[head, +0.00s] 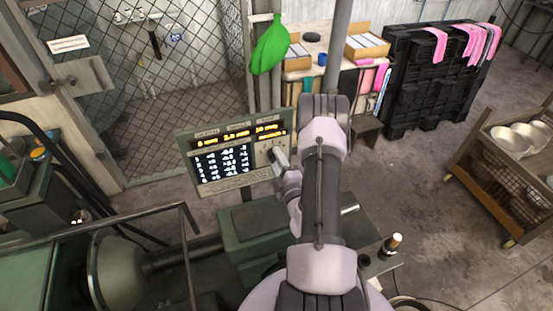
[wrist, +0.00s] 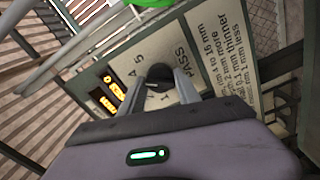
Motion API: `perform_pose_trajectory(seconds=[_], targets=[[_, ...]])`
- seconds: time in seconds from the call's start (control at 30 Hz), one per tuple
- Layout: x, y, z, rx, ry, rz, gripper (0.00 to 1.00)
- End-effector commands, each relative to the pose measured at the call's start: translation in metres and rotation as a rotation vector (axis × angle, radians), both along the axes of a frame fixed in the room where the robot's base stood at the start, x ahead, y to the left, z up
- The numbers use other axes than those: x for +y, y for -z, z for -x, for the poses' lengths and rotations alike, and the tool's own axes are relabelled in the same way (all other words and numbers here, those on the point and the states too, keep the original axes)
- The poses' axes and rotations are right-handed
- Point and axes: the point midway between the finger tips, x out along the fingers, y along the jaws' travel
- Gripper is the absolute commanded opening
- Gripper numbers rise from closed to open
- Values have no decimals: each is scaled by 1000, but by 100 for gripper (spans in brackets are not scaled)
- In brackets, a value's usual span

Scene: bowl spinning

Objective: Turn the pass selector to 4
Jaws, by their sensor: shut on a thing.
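The pass selector (wrist: 160,73) is a dark round knob on the pale control panel, seen in the wrist view with the word PASS and the digits 4 and 5 printed around it. My gripper (wrist: 159,84) has its two fingers on either side of the knob and is shut on it. Which digit the knob points to cannot be told. In the head view the control panel (head: 208,182) stands left of my arm, and my gripper (head: 279,158) reaches its right part, covering much of the knob.
The panel has lit orange displays (head: 236,135) along its top. A green machine with a large cone (head: 115,268) lies below. A green cloth (head: 270,47) hangs on a post behind the panel. A trolley with metal bowls (head: 512,141) stands at the right, past open floor.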

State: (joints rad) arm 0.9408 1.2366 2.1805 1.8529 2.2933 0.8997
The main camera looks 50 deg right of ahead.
Motion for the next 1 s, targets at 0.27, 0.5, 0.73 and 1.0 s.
perform_pose_trajectory(seconds=[0.27, 0.5, 0.73, 1.0], targets=[[-1, -2, -1, -18, 0, -23, 0], [-1, -2, -1, -19, 0, -24, 0], [-1, -1, -1, -18, 0, -23, 60], [0, -1, 0, -16, 1, -25, 60]])
